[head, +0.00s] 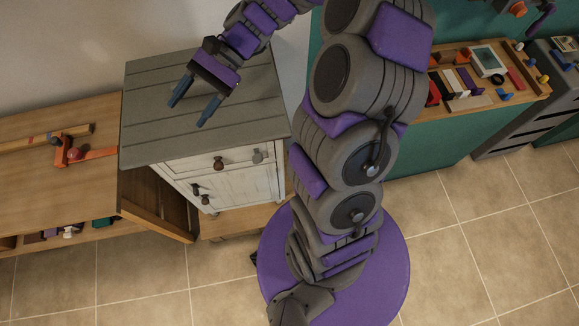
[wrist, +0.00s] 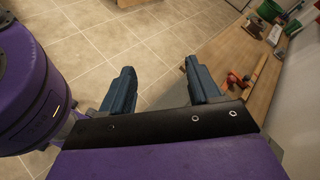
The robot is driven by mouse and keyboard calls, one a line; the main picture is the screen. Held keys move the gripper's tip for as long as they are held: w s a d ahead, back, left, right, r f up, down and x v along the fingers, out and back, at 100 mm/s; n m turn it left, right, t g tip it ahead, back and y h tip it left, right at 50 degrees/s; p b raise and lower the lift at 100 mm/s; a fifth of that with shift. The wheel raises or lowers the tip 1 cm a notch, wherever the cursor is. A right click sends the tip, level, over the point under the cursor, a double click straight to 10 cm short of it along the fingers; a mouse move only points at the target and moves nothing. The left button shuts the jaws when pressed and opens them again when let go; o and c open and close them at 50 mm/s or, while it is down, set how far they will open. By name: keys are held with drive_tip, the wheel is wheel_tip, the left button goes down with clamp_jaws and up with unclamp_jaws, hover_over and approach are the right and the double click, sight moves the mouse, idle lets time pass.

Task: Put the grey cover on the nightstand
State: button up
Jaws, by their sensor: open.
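The nightstand (head: 238,178) is a white cabinet with dark knobs, left of my arm in the head view. A grey planked slab (head: 150,130), which looks like the grey cover, lies over its top. I cannot tell whether it is a separate piece or seated evenly. My gripper (head: 194,110) appears over the slab in the head view, its two blue-grey fingers apart with nothing between them.
A wooden bench (head: 50,185) with an orange clamp (head: 72,152) stands at the left, with a brown wooden panel (head: 155,212) beside the nightstand. A green counter (head: 430,135) carrying tools stands at the right. The tiled floor (head: 470,240) in front is clear.

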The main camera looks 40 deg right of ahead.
drive_tip(key=s+a+n+g+h, duration=0.15)
drive_tip(key=s+n+h, duration=0.4)
drive_tip(key=s, duration=0.65)
drive_tip(key=s+d+n+t+h, duration=0.3)
drive_tip(key=s+d+n+h, duration=0.1)
drive_tip(key=s+d+h, duration=0.3)
drive_tip(key=shift+s+d+f, duration=0.2)
drive_tip(key=shift+s+d, duration=0.95)
drive_tip(key=shift+s, duration=1.2)
drive_tip(key=shift+h, duration=0.25)
drive_tip(key=shift+f+b, duration=0.45)
drive_tip(key=shift+f, duration=0.05)
